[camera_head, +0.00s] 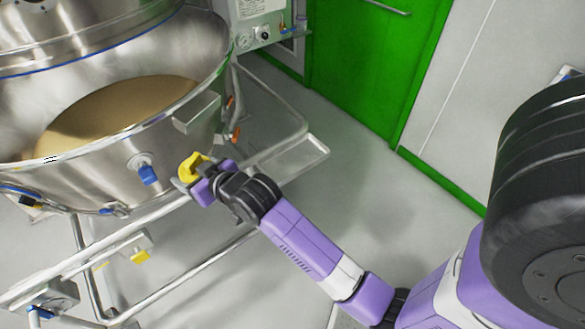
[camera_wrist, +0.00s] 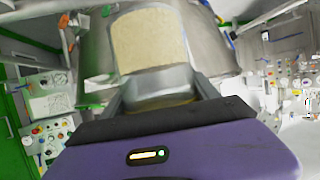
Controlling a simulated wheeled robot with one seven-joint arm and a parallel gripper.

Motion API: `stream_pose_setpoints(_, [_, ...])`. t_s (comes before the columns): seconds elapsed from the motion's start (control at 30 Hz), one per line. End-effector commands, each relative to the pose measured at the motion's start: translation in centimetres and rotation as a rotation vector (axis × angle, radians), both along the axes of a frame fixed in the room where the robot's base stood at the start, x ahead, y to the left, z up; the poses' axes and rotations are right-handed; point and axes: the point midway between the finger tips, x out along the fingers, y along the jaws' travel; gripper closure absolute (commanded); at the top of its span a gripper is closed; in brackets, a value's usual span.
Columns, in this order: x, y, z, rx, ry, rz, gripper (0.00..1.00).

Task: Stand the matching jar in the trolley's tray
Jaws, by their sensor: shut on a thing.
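My gripper (camera_head: 187,182) is shut on a small yellow-topped thing (camera_head: 192,164), which looks like the jar, in front of the steel bowl's right side. In the wrist view, the two fingers of my gripper (camera_wrist: 162,92) close on it from both sides.
A large steel bowl (camera_head: 110,185) with tan powder (camera_head: 105,112) fills the left. Steel frame rails (camera_head: 200,250) run below it. A control box (camera_head: 260,25) stands behind. A green door (camera_head: 365,65) is at the back. The floor (camera_head: 385,200) right of the tray is clear.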

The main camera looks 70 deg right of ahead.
Motion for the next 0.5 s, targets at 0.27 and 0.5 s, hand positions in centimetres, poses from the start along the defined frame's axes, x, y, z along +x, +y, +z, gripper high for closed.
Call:
stream_pose_setpoints(0.27, [-2.2,-13.6,2.2,-0.001,-0.009,-0.258,0.79])
stream_pose_setpoints(0.5, [-6.8,-22.3,4.5,-0.001,-0.008,-0.447,0.79])
